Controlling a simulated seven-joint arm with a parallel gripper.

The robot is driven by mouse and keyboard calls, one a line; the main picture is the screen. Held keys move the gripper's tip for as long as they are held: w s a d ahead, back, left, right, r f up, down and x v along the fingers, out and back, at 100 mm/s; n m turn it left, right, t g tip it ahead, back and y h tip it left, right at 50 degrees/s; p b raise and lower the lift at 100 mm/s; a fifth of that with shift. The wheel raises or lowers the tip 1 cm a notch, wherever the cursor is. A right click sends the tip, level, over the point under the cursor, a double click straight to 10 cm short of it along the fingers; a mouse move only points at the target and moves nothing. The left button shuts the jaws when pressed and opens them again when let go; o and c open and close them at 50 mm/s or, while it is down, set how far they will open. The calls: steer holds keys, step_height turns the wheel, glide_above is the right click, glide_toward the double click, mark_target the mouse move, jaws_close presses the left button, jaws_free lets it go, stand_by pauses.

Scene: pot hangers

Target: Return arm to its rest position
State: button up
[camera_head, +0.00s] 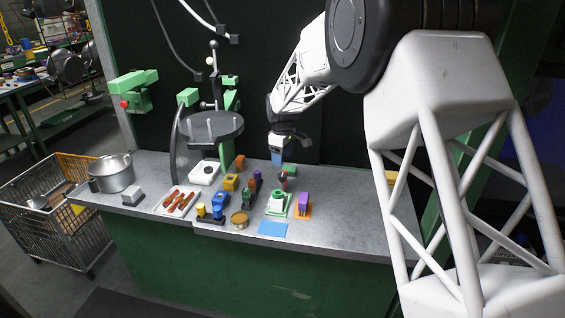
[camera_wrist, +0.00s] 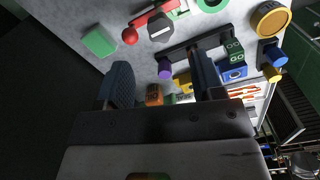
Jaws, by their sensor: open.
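My gripper (camera_head: 278,157) hangs near the back of the grey workbench (camera_head: 345,238), right of the round dark rack (camera_head: 212,128). In the wrist view my gripper (camera_wrist: 165,78) shows two separated fingers with nothing held between them. A purple block (camera_wrist: 165,70) and an orange block (camera_wrist: 153,95) show in the gap, apart from the fingers. In the head view my arm reaches in from the right, its elbow high above the bench.
A metal pot (camera_head: 112,173) stands at the bench's left end. A white tray with brown sticks (camera_head: 178,201), a yellow block (camera_head: 231,182), a white-and-green piece (camera_head: 277,204) and a blue sheet (camera_head: 273,229) lie on the bench. A wire cart (camera_head: 62,215) stands left.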

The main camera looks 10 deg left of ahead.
steer(key=shift+r, duration=0.15)
steer(key=shift+s+d+r, duration=0.25)
steer(key=shift+d+r, duration=0.1)
steer(key=shift+d, duration=0.1)
steer(key=s+d+r+m+t, duration=0.1)
steer(key=s+d+r+m, duration=0.2)
steer(key=s+d+r, duration=0.65)
steer(key=s+d+r+m, duration=0.4)
steer(key=s+d+r, duration=0.2)
steer(key=s+d, duration=0.55)
steer(key=s+d+f+m, duration=0.1)
steer(key=s+d+m, duration=0.3)
steer(key=s, duration=1.1)
steer(key=s+d+f+m+t, duration=0.1)
steer(key=s+d+m, duration=0.2)
steer(key=s+d, duration=0.8)
steer(key=s, duration=0.5)
steer(key=shift+f+m+t, duration=0.3)
steer(key=shift+f+m, duration=0.1)
steer(key=shift+w, duration=0.1)
steer(key=shift+c, duration=0.2)
